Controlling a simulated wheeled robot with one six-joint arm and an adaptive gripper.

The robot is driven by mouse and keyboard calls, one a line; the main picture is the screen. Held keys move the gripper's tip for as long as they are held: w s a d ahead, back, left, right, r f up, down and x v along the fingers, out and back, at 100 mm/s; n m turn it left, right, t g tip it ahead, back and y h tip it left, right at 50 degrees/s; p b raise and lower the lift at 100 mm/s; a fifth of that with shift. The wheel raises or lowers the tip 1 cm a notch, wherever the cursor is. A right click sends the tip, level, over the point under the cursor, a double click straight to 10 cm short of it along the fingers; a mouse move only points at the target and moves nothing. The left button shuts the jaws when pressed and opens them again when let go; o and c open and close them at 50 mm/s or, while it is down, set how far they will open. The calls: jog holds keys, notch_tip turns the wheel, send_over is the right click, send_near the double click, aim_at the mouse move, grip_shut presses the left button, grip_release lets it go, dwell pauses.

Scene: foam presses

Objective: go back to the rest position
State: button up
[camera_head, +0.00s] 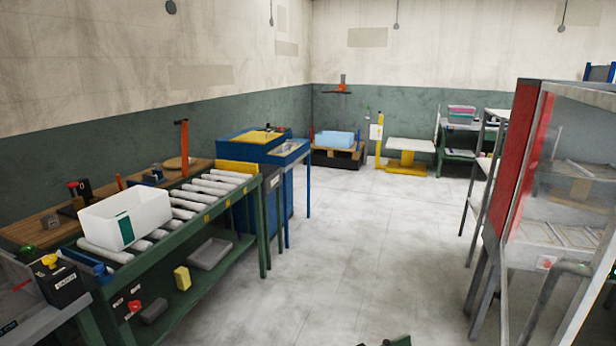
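My gripper is not clearly in view. A small dark and green piece shows at the bottom edge of the head view, right of the middle, and I cannot tell what it is. The task names no other object. A white open bin (126,218) with a green label stands on the near end of a roller conveyor (205,198) at the left.
Bare concrete floor (365,235) runs clear through the middle to the back wall. A red-framed enclosure (519,150) with clear panels stands close at the right. A blue workstation (268,170), a pallet (335,157) and a yellow-based lift table (408,155) stand further back.

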jog(key=s+d+f+n+t+y, duration=0.1)
jog(key=s+f+n+t+y, duration=0.2)
jog(key=f, duration=0.4)
jog(key=s+d+f+n+y, duration=0.2)
jog(key=s+f+n+y, duration=0.15)
jog(key=f, duration=0.45)
jog(key=s+d+f+n+t+y, duration=0.1)
jog(key=s+f+n+t+y, duration=0.15)
jog(key=f+n, duration=0.35)
jog(key=s+a+f+y, duration=0.2)
jog(key=s+f+y, duration=0.3)
jog(key=s, duration=0.6)
jog(key=s+a+r+m+t+y, duration=0.1)
jog(key=s+r, duration=0.5)
jog(key=s, duration=0.4)
jog(key=s+r+m+t+y, duration=0.1)
jog(key=s+r+m+y, duration=0.1)
jog(key=s+r, duration=0.4)
jog(key=s, duration=0.3)
jog(key=shift+s+a, duration=0.35)
